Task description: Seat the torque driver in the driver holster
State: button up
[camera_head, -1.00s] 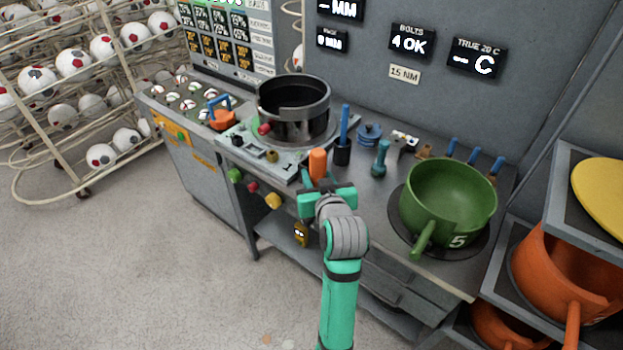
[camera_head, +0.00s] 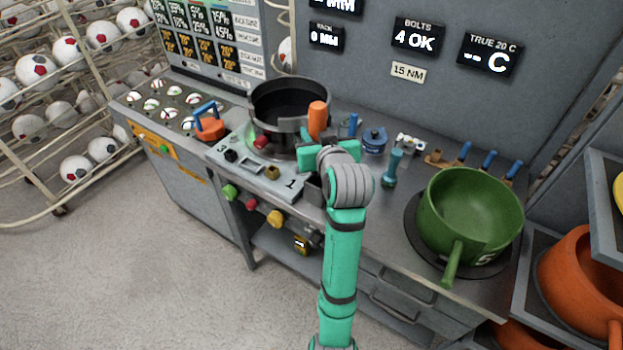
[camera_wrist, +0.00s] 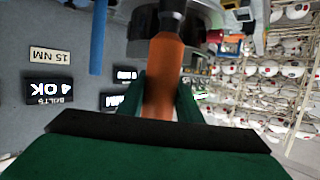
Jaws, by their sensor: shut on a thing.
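The torque driver shows as an orange handle (camera_head: 317,121) standing up from my gripper (camera_head: 331,152), in front of the right side of the black press pot. My gripper is shut on it and holds it above the bench. In the wrist view the orange handle (camera_wrist: 163,75) lies between the fingers, with a dark part beyond it. I cannot make out the driver holster for certain. A dark box-like part (camera_head: 313,189) shows just below my gripper, and my gripper and arm hide the bench around it.
The black press pot (camera_head: 290,100) is close behind my gripper. A blue rod (camera_head: 353,124) stands right of it, with a blue lidded pot (camera_head: 374,141) and a teal tool (camera_head: 392,167). A green pan (camera_head: 470,215) stands farther right. An orange-and-blue tool (camera_head: 209,122) stands left.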

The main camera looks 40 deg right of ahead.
jog(key=f, duration=0.4)
jog(key=s+f, duration=0.1)
jog(key=f, duration=0.1)
jog(key=shift+d, duration=0.3)
grip_shut()
jog(key=shift+w+f, duration=0.1)
jog(key=shift+f, duration=1.7)
jog(key=shift+r, duration=0.1)
jog(key=o, duration=1.2)
grip_release()
jog(key=shift+c, duration=0.2)
jog(key=shift+w, duration=0.1)
jog(key=shift+a, duration=0.1)
jog(key=v, duration=1.2)
jog(key=shift+w+a, duration=0.1)
jog(key=shift+a, duration=0.05)
